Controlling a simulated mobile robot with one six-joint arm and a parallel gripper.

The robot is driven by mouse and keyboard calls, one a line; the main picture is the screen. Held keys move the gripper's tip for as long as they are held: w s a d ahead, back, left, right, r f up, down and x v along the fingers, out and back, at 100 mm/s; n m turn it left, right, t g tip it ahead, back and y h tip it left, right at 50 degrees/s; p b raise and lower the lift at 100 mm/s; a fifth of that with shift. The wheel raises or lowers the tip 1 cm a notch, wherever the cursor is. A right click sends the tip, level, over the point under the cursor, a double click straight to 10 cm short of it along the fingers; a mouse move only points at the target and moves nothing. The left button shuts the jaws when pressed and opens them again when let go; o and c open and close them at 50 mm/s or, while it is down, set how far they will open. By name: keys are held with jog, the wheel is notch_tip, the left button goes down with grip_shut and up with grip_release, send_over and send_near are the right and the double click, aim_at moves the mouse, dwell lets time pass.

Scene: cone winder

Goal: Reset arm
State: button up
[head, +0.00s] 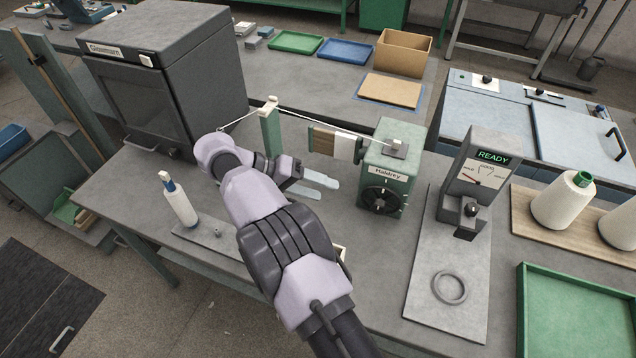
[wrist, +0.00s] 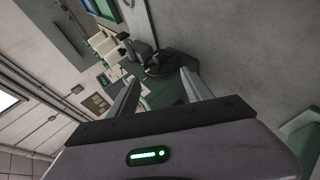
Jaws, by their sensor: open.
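My gripper (head: 318,184) reaches over the middle of the grey workbench in the head view, in front of the green cone winder (head: 388,165) labelled Haldrey. Its two pale fingers stand apart and point to the right, with nothing between them. In the wrist view my gripper (wrist: 158,90) also shows open and empty, with the room seen far off at an odd angle. My arm crosses the front of the bench and hides part of it. A green post (head: 271,130) with a thread over its top stands behind my wrist.
A dark cabinet (head: 150,105) stands at the back left and a white bottle (head: 181,205) to the left of my arm. A gauge stand reading READY (head: 482,170), a grey ring (head: 449,287), a thread cone (head: 562,205) and a green tray (head: 580,325) are on the right.

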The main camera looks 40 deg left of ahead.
dwell(0.4)
jog(key=w+d+r+m+g+y+b, duration=0.1)
jog(key=w+d+r+g, duration=0.15)
jog(key=d+r, duration=0.55)
jog(key=w+d+r+m+g+y, duration=0.15)
jog(key=w+d+r, duration=0.35)
jog(key=d, duration=0.5)
jog(key=s+d+r+m+g+y+b, duration=0.1)
jog(key=s+d+r+y, duration=0.2)
jog(key=d, duration=0.4)
jog(key=s+d+r+m+y, duration=0.1)
jog(key=s+d+r, duration=0.2)
jog(key=s+d, duration=0.3)
jog(key=s+d+f+m+t+y, duration=0.1)
jog(key=s+d+m+y, duration=0.1)
jog(key=s+d, duration=0.2)
jog(key=s+d+f+m+t+y, duration=0.1)
jog(key=s+d+m+t+y, duration=0.1)
jog(key=s+d, duration=0.3)
jog(key=s+m+b, duration=0.1)
jog(key=s, duration=0.3)
jog(key=shift+s+f, duration=0.25)
jog(key=shift+s, duration=0.1)
